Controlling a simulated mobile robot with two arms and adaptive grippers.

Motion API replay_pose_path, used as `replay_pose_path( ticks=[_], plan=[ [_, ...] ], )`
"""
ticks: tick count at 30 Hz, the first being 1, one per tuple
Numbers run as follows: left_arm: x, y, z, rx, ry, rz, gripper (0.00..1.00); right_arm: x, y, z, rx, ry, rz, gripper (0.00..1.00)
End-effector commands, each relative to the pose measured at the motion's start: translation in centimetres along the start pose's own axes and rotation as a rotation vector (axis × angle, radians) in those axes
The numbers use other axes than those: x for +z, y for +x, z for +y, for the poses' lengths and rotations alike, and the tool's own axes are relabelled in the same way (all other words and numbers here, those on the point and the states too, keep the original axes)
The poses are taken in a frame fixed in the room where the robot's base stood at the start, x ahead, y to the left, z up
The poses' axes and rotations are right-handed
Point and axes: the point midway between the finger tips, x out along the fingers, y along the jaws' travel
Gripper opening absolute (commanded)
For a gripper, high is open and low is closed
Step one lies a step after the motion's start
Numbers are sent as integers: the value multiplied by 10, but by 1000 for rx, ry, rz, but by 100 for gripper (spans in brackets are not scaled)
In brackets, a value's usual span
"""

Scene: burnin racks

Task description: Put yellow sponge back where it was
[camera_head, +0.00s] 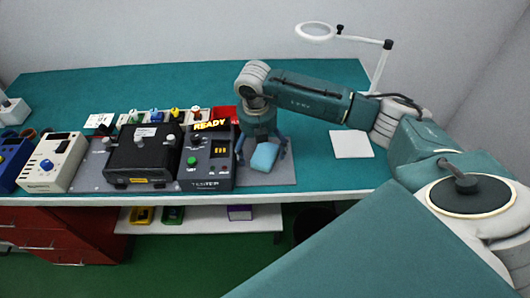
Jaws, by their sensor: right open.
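My right gripper (262,152) points down over the right end of the grey mat, its fingers apart. A light blue block (265,157) is between or just in front of the fingers; I cannot tell whether they touch it. I cannot make out a yellow sponge for certain. A small yellow item (174,114) is in the row of small parts behind the black device, and a yellow item (142,215) lies on the lower shelf. My left gripper is not in view.
A dark tester (208,160) with a "READY" label stands left of my right gripper. Left of it are a black device (142,155) and a cream meter (56,162). A white sheet (351,144) and a magnifier lamp (316,32) are on the right. The teal back left of the table (130,85) is clear.

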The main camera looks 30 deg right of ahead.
Motion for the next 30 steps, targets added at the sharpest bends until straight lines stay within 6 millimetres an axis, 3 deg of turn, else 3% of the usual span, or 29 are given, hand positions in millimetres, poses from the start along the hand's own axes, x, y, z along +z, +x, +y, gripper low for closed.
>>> replay_pose_path(
  ticks=[8, 14, 30],
  plan=[
    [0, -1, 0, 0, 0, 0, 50, -1, 7, 0, 0, -2, 0, 94],
    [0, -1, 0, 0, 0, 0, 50, -1, 6, 0, 0, -2, 0, 62],
    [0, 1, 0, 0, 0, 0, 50, 0, 1, 0, 1, -1, 0, 59]
  ],
)
